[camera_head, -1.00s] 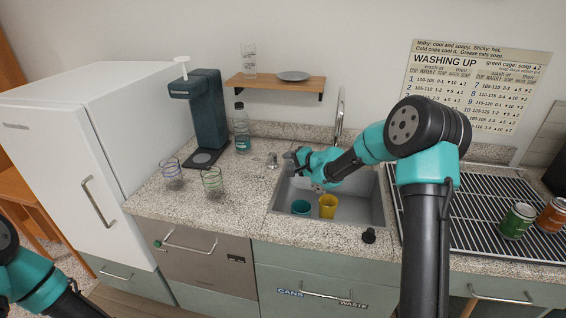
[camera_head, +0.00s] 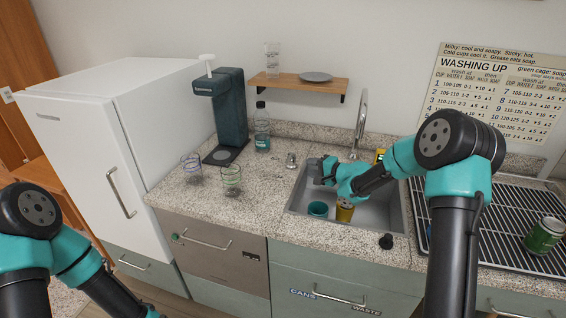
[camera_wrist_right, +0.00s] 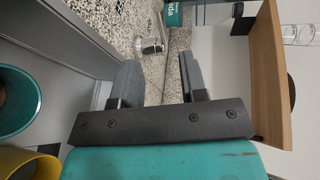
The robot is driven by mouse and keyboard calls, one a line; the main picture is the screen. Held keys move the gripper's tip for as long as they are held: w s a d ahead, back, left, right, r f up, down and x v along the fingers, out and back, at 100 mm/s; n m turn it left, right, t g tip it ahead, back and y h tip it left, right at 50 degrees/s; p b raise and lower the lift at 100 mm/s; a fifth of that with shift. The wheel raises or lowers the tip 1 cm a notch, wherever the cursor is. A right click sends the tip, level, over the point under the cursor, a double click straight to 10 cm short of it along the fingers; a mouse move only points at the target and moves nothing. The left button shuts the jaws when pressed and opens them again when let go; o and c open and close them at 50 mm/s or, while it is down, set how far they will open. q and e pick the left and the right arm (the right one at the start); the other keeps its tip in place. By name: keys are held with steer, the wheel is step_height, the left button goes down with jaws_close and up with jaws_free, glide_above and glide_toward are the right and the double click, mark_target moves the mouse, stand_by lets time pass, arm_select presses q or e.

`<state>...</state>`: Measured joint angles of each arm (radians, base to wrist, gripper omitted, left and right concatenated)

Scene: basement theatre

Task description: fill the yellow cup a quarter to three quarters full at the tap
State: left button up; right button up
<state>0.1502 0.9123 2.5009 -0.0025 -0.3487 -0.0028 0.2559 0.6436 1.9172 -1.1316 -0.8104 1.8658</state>
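The yellow cup (camera_head: 345,212) stands in the sink (camera_head: 375,218), partly covered by my right arm; its rim also shows in the right wrist view (camera_wrist_right: 28,165). I cannot see whether it holds water. The chrome tap (camera_head: 361,115) rises behind the sink, its lower part partly hidden by my arm. My right gripper (camera_head: 322,168) is above the sink's left side, apart from the cup. In the right wrist view its two fingers (camera_wrist_right: 157,78) are spread with nothing between them. My left arm shows at lower left, but its gripper is out of view.
A teal cup (camera_head: 318,209) stands left of the yellow one. A small chrome fitting (camera_head: 291,160) sits on the counter left of the sink. Two glasses (camera_head: 231,180) (camera_head: 191,167), a bottle (camera_head: 262,130) and a soda machine (camera_head: 229,112) stand further left. A black stopper (camera_head: 386,242) lies in front.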

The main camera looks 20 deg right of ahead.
mark_target(289, 159)
steer(key=x, duration=1.4)
steer(key=shift+w+r, duration=0.1)
steer(key=shift+c, duration=0.2)
jaws_close()
